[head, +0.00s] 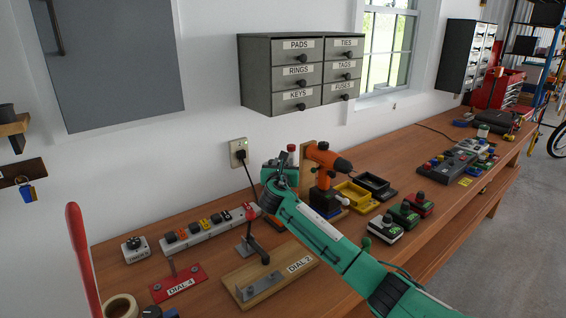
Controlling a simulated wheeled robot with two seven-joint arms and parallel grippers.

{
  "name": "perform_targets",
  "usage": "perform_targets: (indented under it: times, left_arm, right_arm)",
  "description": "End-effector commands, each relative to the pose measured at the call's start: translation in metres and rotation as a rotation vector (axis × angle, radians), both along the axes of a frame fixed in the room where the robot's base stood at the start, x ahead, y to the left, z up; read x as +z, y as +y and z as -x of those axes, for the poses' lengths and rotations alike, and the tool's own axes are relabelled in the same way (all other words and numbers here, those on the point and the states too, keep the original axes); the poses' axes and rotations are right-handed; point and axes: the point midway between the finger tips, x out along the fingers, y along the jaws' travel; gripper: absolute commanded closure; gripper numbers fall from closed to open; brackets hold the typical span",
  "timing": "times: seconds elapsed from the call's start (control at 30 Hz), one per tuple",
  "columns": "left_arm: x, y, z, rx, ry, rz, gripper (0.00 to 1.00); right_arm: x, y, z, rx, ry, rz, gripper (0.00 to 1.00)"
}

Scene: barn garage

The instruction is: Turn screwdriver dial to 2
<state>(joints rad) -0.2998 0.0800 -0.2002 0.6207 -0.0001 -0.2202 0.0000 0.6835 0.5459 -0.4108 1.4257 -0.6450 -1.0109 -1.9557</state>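The orange screwdriver (325,160), drill-shaped with a black chuck pointing right, stands upright on the bench behind my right arm. I cannot make out its dial or setting. A wooden board (270,277) marked "DIAL 2" lies in front, with small metal pegs and no tool on it. A red board (180,287) marked "DIAL 4" lies to its left. My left gripper is not in view.
A power strip (205,229) and a small white dial box (135,249) sit at the back left. Yellow (357,196) and black (373,185) bins and several push-button boxes stand right of the screwdriver. A drawer cabinet (268,75) hangs above. A red handle (82,255) rises at front left.

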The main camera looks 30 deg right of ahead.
Motion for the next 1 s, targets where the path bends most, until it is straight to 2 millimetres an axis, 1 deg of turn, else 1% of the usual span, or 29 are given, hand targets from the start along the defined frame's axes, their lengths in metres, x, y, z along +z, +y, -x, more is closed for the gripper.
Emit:
perform_targets:
  times: [0.03,0.23,0.4,0.6,0.8,1.0]
  left_arm:
    - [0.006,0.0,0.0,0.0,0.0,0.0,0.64]
    - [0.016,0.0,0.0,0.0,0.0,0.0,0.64]
    - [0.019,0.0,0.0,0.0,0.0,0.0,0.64]
    - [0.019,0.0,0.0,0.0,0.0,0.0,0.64]
    - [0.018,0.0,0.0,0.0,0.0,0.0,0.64]
    - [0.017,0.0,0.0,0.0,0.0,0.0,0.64]
  right_arm:
    - [0.003,0.001,-0.001,-0.04,0.0,-0.003,0.89]
    - [0.003,0.002,-0.001,-0.221,0.0,-0.003,0.89]
    - [0.002,0.001,-0.001,-0.369,-0.001,-0.002,0.89]
    - [0.001,0.0,0.0,-0.513,0.0,-0.001,0.89]
    - [0.001,0.0,0.0,-0.611,0.0,0.0,0.89]
    - [0.001,-0.001,0.001,-0.661,-0.001,-0.001,0.89]
